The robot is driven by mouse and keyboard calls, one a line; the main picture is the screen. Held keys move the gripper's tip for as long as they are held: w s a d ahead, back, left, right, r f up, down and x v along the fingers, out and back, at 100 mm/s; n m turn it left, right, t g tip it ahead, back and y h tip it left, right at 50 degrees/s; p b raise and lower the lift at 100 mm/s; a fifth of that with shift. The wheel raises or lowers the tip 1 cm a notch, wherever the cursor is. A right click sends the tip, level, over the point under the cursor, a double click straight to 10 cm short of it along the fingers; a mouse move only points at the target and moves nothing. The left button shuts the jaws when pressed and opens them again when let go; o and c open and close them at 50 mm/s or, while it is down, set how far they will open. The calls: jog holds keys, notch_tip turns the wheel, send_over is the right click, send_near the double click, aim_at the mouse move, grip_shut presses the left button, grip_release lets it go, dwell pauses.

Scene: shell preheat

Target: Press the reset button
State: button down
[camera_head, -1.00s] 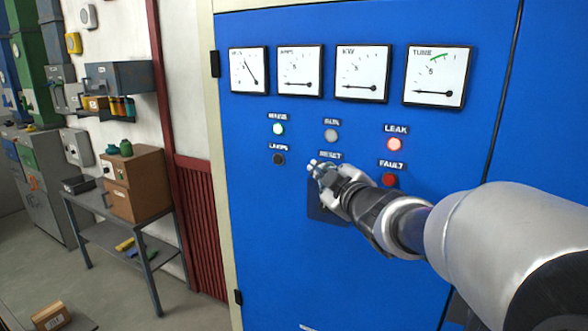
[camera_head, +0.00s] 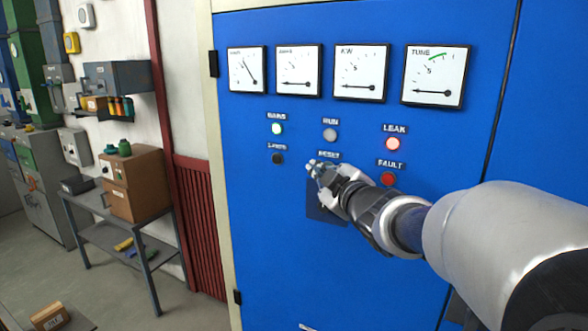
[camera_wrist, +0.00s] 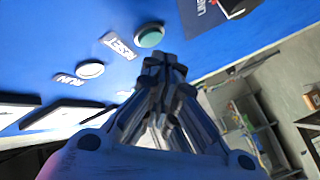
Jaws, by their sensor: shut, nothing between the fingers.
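My gripper (camera_head: 314,167) is shut and empty in front of the panel. In the wrist view its fingertips (camera_wrist: 165,62) appear just below and right of the button. The button is not covered there, and I cannot tell how large the gap to the panel is.
The RUN lamp (camera_head: 330,134) is unlit above the RESET label. The MAINS lamp (camera_head: 278,129) glows green, the LEAK lamp (camera_head: 394,144) red. The FAULT lamp (camera_head: 389,179) and LAMPS button (camera_head: 277,158) are near. A metal table (camera_head: 115,236) stands left.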

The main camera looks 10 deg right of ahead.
jog(key=shift+d, duration=0.1)
jog(key=shift+w+d, duration=0.2)
jog(key=shift+w, duration=0.15)
jog(key=shift+w+d, duration=0.25)
jog(key=shift+w, duration=0.05)
dwell(0.7)
jog(key=shift+s+a, duration=0.1)
jog(key=shift+s+a+b, duration=0.3)
jog(key=shift+s+a, duration=0.15)
jog(key=shift+s, duration=0.15)
jog(key=shift+s+a+b, duration=0.65)
jog(key=shift+s+a, duration=0.1)
jog(key=shift+s, duration=0.25)
jog(key=shift+s+a+b, duration=0.65)
jog(key=shift+s+a, duration=0.05)
jog(key=shift+s, duration=0.3)
jog(key=shift+f, duration=0.1)
